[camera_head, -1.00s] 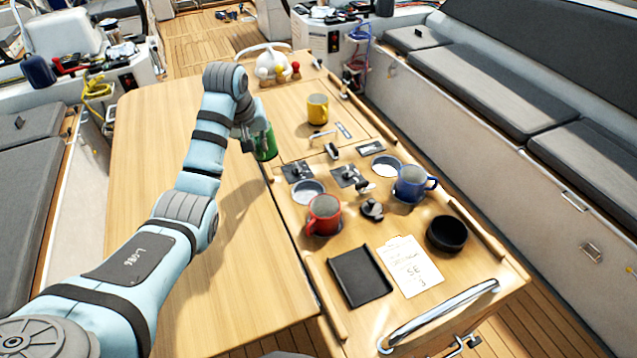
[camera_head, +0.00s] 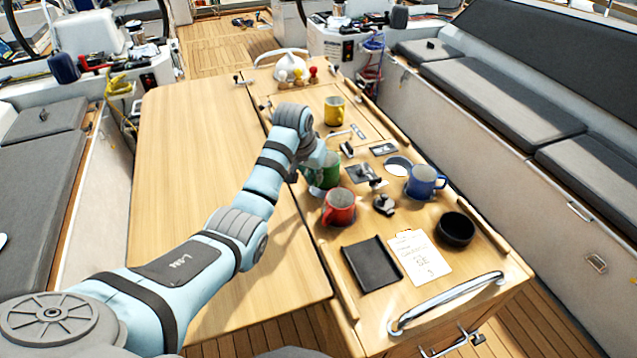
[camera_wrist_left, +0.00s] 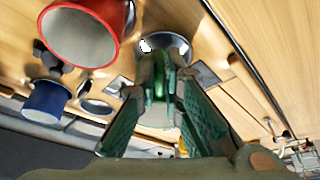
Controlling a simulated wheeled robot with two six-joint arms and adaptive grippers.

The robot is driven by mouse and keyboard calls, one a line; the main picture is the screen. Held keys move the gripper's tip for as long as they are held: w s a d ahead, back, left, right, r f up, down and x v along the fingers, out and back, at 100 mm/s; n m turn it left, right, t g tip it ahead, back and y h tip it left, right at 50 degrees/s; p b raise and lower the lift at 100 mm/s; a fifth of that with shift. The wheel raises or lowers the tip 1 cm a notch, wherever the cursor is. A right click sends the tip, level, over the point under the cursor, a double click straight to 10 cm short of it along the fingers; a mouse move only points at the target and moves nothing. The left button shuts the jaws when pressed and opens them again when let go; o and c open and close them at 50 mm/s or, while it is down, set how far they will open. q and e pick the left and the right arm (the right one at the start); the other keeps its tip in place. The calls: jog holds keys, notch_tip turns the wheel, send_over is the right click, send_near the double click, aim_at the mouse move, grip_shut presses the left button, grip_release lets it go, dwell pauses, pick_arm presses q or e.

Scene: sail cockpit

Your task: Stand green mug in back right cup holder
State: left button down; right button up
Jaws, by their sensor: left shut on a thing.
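The green mug (camera_head: 329,176) is held by my left gripper (camera_head: 311,163) behind the red mug (camera_head: 340,208), over the console's left side. My arm hides part of it. In the left wrist view, green shows between the finger pads (camera_wrist_left: 167,78), which are shut on the mug. A round cup holder (camera_wrist_left: 165,42) shows just past the fingertips there; the mug's height above it is unclear. Another round cup holder (camera_head: 397,166) is empty, behind and left of the blue mug (camera_head: 424,183). My right gripper is not in view.
The yellow mug (camera_head: 334,110) stands farther back on the console. A black tray (camera_head: 371,264), a paper note (camera_head: 420,257) and a black bowl (camera_head: 455,229) lie in front. A black knob (camera_head: 384,204) sits between the red and blue mugs. The table leaf (camera_head: 190,150) is clear.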

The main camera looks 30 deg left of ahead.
pick_arm(q)
jog(key=x, duration=0.3)
jog(key=shift+a, duration=0.1)
jog(key=shift+w+f, duration=0.1)
jog(key=shift+f, duration=0.25)
jog(key=s, duration=0.2)
jog(key=shift+s+r, duration=0.3)
jog(key=shift+r, duration=0.1)
jog(key=shift+w+f, duration=0.15)
jog(key=shift+f, duration=0.1)
jog(key=c, duration=1.8)
grip_release()
jog(key=shift+w+f, duration=0.3)
jog(key=shift+w, duration=0.15)
jog(key=shift+o, duration=0.4)
jog(key=shift+s+r, duration=0.25)
jog(key=shift+r, duration=0.25)
jog(key=v, duration=1.2)
jog(key=shift+w, duration=0.15)
